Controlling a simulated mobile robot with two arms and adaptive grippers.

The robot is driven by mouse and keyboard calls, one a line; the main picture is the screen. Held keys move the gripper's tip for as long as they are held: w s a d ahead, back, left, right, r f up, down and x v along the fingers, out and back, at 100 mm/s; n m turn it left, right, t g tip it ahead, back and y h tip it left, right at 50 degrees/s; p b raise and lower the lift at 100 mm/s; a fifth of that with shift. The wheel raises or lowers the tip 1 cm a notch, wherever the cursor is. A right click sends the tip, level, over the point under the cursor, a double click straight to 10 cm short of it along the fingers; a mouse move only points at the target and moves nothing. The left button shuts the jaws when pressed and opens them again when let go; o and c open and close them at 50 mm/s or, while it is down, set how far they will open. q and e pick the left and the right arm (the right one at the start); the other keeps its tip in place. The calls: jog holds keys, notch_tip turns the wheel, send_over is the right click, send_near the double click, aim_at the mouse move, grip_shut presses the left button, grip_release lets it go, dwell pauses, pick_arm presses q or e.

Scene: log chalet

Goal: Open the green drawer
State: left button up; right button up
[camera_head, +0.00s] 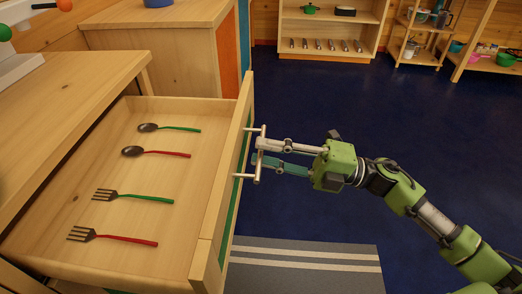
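The drawer (228,190) is pulled out from a wooden cabinet at the left, and its inside shows. A strip of green shows on its front face, which is mostly turned away from view. A light bar handle (259,153) stands off the front on short posts. My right gripper (262,152) is at the handle, its fingers reaching around the bar from the right. Whether the fingers press on the bar is hard to see. My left gripper is not in view.
In the drawer lie two spoons (148,127) and two forks (105,195) with green and red handles. A wooden counter (75,100) is above the drawer. A striped grey mat (305,265) lies on the blue floor, which is clear to the right. Shelves (325,50) stand at the back.

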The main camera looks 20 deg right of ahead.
jog(key=v, duration=1)
jog(key=shift+d, duration=0.25)
jog(key=shift+s, duration=0.1)
